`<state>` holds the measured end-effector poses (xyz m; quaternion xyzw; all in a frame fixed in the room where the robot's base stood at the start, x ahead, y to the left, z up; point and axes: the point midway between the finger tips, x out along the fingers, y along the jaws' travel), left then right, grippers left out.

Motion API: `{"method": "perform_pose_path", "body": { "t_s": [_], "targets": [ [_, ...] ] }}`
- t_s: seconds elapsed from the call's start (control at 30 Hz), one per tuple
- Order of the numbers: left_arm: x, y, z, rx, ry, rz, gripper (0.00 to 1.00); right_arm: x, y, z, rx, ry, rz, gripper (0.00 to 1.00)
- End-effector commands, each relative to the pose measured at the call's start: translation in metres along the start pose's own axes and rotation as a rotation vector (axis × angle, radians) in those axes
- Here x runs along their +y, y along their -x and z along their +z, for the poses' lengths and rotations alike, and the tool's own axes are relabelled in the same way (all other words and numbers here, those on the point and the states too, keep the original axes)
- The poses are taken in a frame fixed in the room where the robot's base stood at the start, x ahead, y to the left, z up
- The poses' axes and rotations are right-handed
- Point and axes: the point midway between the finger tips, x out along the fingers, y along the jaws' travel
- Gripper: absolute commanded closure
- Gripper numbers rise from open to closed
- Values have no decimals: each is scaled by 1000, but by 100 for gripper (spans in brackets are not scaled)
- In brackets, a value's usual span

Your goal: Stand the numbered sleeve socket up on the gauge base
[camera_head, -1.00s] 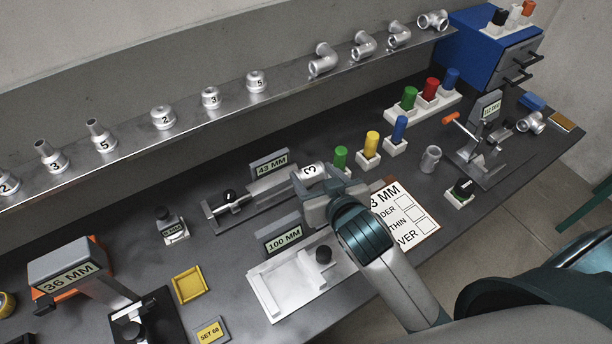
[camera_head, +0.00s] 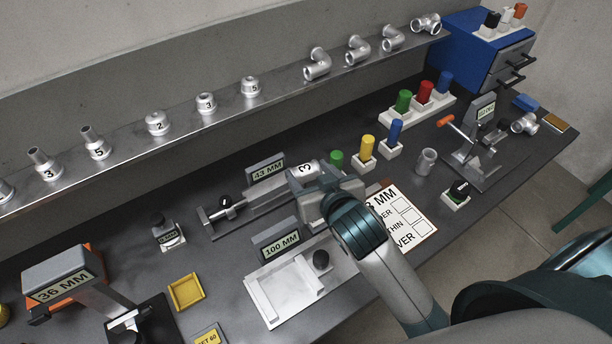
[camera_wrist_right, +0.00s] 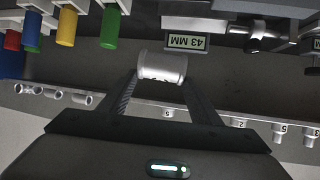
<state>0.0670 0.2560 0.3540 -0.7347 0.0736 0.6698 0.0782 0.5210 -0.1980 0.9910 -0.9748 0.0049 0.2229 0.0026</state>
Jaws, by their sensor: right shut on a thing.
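My right gripper (camera_head: 312,188) is shut on a silver sleeve socket (camera_head: 304,169) marked 3. In the right wrist view the socket (camera_wrist_right: 163,67) lies sideways between the two fingertips (camera_wrist_right: 160,84). In the head view it is at the right end of the gauge reading 43 MM (camera_head: 266,174); I cannot tell whether it touches that gauge. A white gauge base (camera_head: 292,290) with a black knob and a 100 MM display (camera_head: 281,241) lies in front, to the left of my right forearm. My left gripper is not in view.
A shelf (camera_head: 130,143) behind holds numbered fittings and elbows. Green, yellow and blue plugs (camera_head: 366,146) stand behind my gripper, and a printed card (camera_head: 408,222) lies to its right. A yellow tray (camera_head: 186,291) and a 36 MM gauge (camera_head: 60,280) are at left.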

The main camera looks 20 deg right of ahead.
Motion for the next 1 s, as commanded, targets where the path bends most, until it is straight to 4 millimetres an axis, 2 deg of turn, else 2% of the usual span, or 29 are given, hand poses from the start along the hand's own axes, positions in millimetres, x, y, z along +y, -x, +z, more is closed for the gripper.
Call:
{"method": "perform_pose_path", "body": {
  "t_s": [0.17,0.4,0.7,0.83,1.0],
  "targets": [
    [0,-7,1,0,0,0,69,3,-13,-35,13,-10,7,88],
    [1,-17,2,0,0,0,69,5,-26,-97,15,-20,10,88],
    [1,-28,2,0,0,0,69,5,-21,-174,11,-13,-1,88],
    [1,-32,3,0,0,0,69,4,-14,-198,9,-5,-5,88],
    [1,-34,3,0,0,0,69,4,-8,-214,4,5,-8,88]
  ]
}}
